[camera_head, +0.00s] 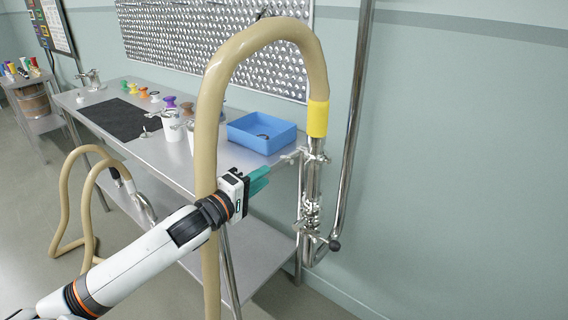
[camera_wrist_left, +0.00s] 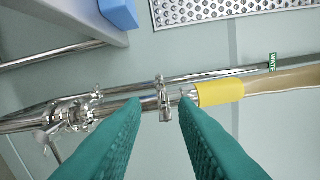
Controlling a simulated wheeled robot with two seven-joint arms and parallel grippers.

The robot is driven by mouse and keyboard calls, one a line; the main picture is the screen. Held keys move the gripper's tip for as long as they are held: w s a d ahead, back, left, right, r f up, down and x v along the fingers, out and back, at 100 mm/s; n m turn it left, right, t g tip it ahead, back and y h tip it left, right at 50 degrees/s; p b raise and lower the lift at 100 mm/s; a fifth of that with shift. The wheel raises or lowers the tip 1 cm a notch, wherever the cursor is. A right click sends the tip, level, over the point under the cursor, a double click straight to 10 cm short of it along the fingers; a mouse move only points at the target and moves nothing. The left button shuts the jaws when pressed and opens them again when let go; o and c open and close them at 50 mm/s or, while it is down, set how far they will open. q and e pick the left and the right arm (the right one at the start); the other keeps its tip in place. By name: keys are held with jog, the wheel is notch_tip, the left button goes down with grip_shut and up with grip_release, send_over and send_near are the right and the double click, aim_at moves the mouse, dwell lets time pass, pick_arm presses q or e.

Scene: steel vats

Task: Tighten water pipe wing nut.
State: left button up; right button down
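The steel water pipe (camera_head: 314,180) stands upright by the wall, below a hose with a yellow sleeve (camera_head: 317,118). A clamp (camera_head: 316,154) with a small wing nut (camera_head: 290,157) on its left side sits just under the sleeve. My left gripper (camera_head: 262,178) has teal fingers and is left of the pipe, apart from the clamp. In the left wrist view the fingers (camera_wrist_left: 160,105) are spread, with the clamp (camera_wrist_left: 164,97) seen ahead between their tips. Nothing is held. The wing nut's exact turn is too small to tell. My right gripper is not in view.
A steel table (camera_head: 165,155) with a blue bin (camera_head: 262,131) stands left of the pipe. Lower valve fittings (camera_head: 311,215) and a tall steel pipe (camera_head: 352,130) are close by. The right wall side is clear.

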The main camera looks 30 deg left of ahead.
aim_at(288, 159)
pick_arm(q)
jog(key=w, duration=0.9)
jog(key=shift+w+d+p, duration=0.15)
jog(key=shift+d+p, duration=0.15)
jog(key=shift+p, duration=0.1)
grip_shut()
